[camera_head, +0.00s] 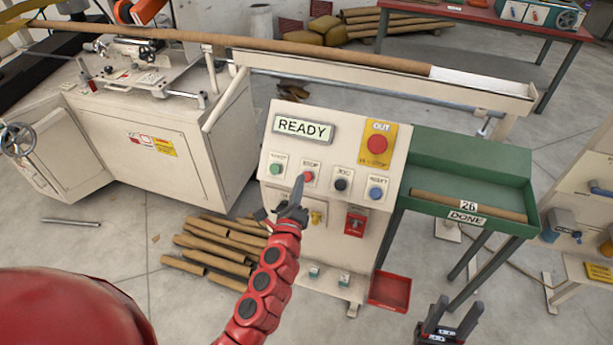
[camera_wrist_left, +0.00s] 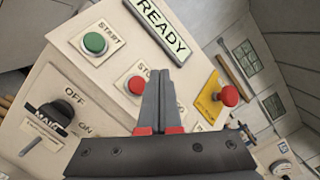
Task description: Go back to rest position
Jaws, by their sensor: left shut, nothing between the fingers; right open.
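The control panel (camera_head: 330,150) stands in the middle of the head view, with a display reading READY (camera_head: 303,128). My left gripper (camera_head: 298,184) is shut and empty in front of the panel, close to the red stop button (camera_head: 308,177); I cannot tell whether it touches. In the left wrist view the shut fingers (camera_wrist_left: 160,85) point up between the stop button (camera_wrist_left: 137,85) and the red emergency button (camera_wrist_left: 229,95). The green start button (camera_wrist_left: 95,43) is to the left. My right gripper (camera_head: 445,325) is open and empty at the bottom right, above the floor.
A green tray table (camera_head: 460,160) marked DONE holds a brown tube (camera_head: 465,205) right of the panel. A long tube (camera_head: 250,45) lies along the winder (camera_head: 130,140) and its rail. Tubes (camera_head: 215,245) and a red bin (camera_head: 390,290) lie on the floor.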

